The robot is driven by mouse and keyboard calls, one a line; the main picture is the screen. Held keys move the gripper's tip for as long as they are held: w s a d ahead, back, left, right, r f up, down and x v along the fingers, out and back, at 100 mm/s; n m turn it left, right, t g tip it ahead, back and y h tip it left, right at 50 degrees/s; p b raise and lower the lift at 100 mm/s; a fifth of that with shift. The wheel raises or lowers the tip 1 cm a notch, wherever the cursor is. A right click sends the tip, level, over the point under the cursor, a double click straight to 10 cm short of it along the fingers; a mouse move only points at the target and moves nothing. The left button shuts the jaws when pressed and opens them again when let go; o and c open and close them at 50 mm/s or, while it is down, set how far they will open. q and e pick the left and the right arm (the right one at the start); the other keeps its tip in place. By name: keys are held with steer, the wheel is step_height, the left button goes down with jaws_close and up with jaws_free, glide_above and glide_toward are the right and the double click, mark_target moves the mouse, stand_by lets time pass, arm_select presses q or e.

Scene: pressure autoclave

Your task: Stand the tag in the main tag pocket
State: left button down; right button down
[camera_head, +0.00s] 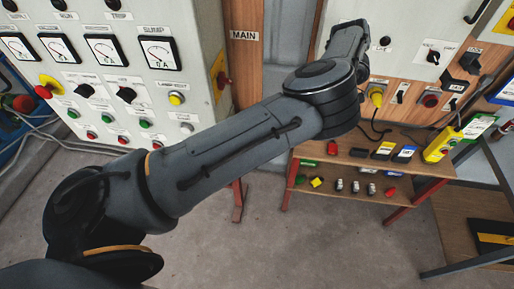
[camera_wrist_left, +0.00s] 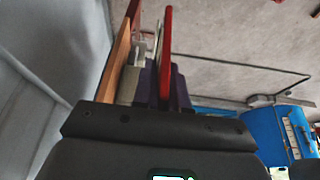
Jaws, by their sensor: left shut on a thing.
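In the left wrist view a thin red piece, apparently the tag (camera_wrist_left: 165,55), shows nearly edge-on. My left gripper (camera_wrist_left: 151,82) is shut on it, and the red piece reaches out beyond the fingers. A wooden board (camera_wrist_left: 121,55) stands close on the left of the fingers; I cannot tell whether they touch. In the head view my left arm crosses the picture to the upper right, and its fingers and the tag are hidden. A MAIN label (camera_head: 246,36) sits on a wooden panel (camera_head: 244,80). I cannot make out its pocket. My right gripper is not in view.
A grey control cabinet (camera_head: 150,105) with gauges and knobs stands at the left. A wooden shelf (camera_head: 345,160) at the right carries small coloured items and a yellow pendant (camera_head: 442,145). Another panel (camera_head: 410,50) rises above it. The floor (camera_head: 250,245) is clear.

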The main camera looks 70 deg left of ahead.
arm_select(q)
steer(key=shift+s+a+f+b, duration=0.2)
steer(key=shift+s+a+f, duration=0.75)
steer(key=shift+s+f, duration=0.7)
steer(key=shift+s+a+f+b, duration=0.15)
steer(key=shift+s+a+f, duration=1)
steer(key=shift+s, duration=0.7)
steer(key=shift+s+a+f+b, duration=0.2)
steer(key=shift+s+a+f, duration=0.6)
steer(key=shift+s+f, duration=0.9)
steer(key=c, duration=1.2)
jaws_free()
steer(key=shift+f, duration=0.1)
steer(key=shift+o, duration=0.2)
steer(key=v, duration=1.2)
steer(key=shift+p, duration=0.35)
